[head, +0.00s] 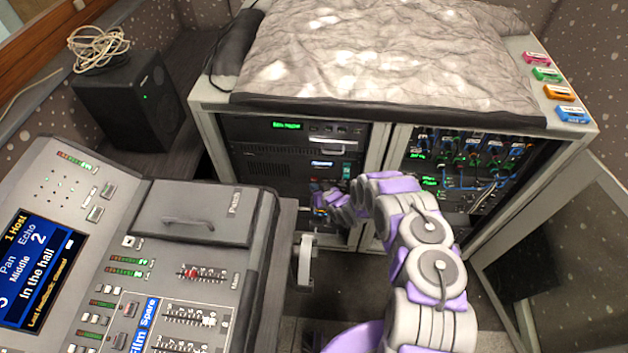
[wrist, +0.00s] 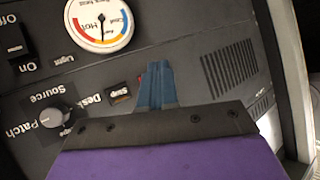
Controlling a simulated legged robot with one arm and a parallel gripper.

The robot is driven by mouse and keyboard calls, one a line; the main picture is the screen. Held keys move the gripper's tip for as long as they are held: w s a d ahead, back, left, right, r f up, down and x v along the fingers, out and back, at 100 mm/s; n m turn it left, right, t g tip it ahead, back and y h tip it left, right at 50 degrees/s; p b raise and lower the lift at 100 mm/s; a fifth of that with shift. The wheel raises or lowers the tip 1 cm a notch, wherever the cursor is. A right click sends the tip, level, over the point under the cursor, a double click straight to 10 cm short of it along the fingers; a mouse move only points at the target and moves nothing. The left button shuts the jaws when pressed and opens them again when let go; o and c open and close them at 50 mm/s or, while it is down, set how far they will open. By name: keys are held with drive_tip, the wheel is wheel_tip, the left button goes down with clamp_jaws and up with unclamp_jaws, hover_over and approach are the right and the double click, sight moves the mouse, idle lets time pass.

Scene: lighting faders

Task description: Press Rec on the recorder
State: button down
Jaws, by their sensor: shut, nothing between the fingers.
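I cannot tell whether the tips touch the panel. I can read no Rec label; part of the panel is hidden behind my gripper. In the head view, my arm reaches into the left bay of the equipment rack (head: 377,160), with my gripper (head: 318,200) low in that bay. I cannot make out which unit is the recorder.
The panel carries a round gauge (wrist: 101,22), a Source knob (wrist: 56,117), an On switch (wrist: 15,38) and the grille (wrist: 232,75). A mixing desk (head: 215,215) stands left of my arm. An open rack door (head: 560,250) stands at right.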

drive_tip(key=shift+w, duration=0.1)
drive_tip(key=shift+w, duration=0.3)
drive_tip(key=shift+w+r, duration=0.1)
drive_tip(key=shift+w, duration=0.2)
idle(0.6)
idle(0.4)
drive_tip(key=shift+s+p, duration=0.45)
drive_tip(key=shift+s, duration=0.3)
drive_tip(key=shift+s, duration=0.15)
drive_tip(key=s+p, duration=0.2)
drive_tip(key=s, duration=0.2)
drive_tip(key=shift+s, duration=0.35)
idle(0.6)
